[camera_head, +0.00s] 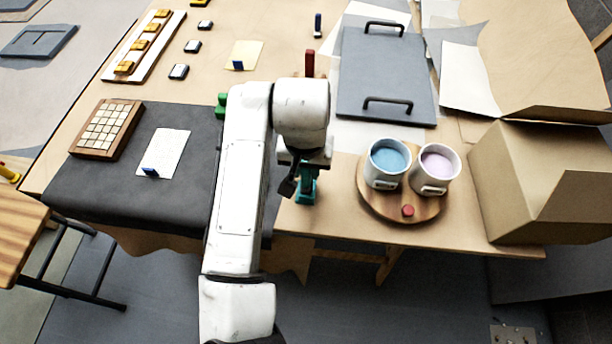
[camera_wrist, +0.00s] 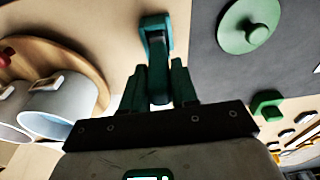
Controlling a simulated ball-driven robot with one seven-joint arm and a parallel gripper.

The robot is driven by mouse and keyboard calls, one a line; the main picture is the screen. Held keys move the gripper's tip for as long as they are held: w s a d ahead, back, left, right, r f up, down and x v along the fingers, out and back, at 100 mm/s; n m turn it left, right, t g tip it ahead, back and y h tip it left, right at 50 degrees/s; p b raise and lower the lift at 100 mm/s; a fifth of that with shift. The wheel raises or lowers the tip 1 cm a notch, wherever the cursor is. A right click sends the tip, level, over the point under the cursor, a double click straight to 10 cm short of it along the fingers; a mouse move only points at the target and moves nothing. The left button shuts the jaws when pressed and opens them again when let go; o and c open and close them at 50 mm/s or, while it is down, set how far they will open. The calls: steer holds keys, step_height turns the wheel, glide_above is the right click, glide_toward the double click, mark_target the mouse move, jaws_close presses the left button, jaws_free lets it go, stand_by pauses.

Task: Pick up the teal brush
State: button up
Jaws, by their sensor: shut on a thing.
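The teal brush (camera_head: 306,190) is at the front edge of the wooden table, left of the round board with mugs. My gripper (camera_head: 298,176) is over it, partly hidden by my white arm in the head view. In the wrist view, the teal brush (camera_wrist: 157,58) stands out between the two dark green fingers of my gripper (camera_wrist: 159,85), which are shut on it. I cannot tell whether the brush is touching the table.
A dark mat (camera_head: 100,205) lies to the left. A grey panel with handles (camera_head: 385,75) lies behind, and a cardboard box (camera_head: 530,185) stands far right.

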jaws_close()
steer(key=shift+r, duration=0.15)
